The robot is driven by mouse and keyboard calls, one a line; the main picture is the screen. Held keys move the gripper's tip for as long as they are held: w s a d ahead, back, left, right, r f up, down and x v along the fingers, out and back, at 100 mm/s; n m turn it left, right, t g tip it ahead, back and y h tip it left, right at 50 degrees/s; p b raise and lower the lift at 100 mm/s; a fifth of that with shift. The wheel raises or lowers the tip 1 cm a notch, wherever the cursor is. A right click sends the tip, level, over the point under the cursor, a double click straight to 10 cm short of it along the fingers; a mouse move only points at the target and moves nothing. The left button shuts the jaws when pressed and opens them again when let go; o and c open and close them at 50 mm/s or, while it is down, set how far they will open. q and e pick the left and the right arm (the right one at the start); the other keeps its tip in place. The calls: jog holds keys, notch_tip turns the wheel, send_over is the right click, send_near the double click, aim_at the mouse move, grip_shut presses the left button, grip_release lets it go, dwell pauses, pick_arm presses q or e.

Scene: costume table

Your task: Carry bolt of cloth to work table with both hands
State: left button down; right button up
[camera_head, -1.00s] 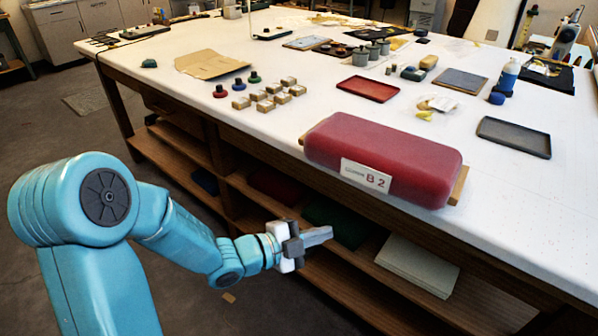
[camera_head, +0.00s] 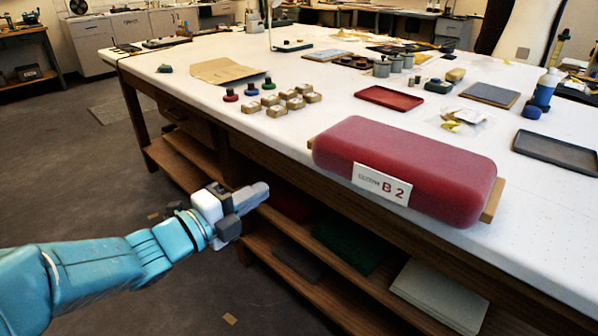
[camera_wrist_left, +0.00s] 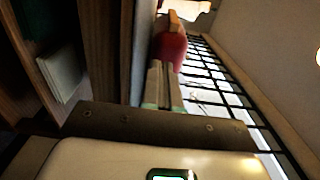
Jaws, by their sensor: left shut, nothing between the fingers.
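The bolt of cloth (camera_head: 410,168) is a thick red roll with a white tag reading "B 2". It lies on the front edge of the white-topped work table (camera_head: 340,103), with wooden ends showing under it. My left gripper (camera_head: 262,190) is shut and empty, to the left of the bolt and below the tabletop level, apart from it. In the left wrist view the red bolt (camera_wrist_left: 171,50) shows beyond my closed fingers (camera_wrist_left: 163,88). My right gripper is not in view.
Open shelves under the table hold a green folded cloth (camera_head: 350,246) and a pale stack (camera_head: 438,295). On the tabletop are small boxes (camera_head: 283,102), a red tray (camera_head: 390,97) and a dark tray (camera_head: 556,151). Floor at left is clear.

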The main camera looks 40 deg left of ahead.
aim_at(309, 165)
pick_arm(q)
jog(key=w, duration=0.7)
jog(key=w+d, duration=0.1)
jog(key=w, duration=0.3)
jog(key=shift+w+f+b, duration=0.15)
jog(key=shift+w+b, duration=0.15)
jog(key=shift+b, duration=0.15)
jog(key=w+b, duration=0.1)
jog(key=w, duration=0.1)
jog(key=w+b, duration=0.1)
jog(key=w, duration=0.1)
jog(key=shift+w+d+b, duration=0.2)
jog(key=shift+w+b, duration=0.05)
jog(key=shift+b, duration=0.1)
jog(key=shift+w, duration=0.3)
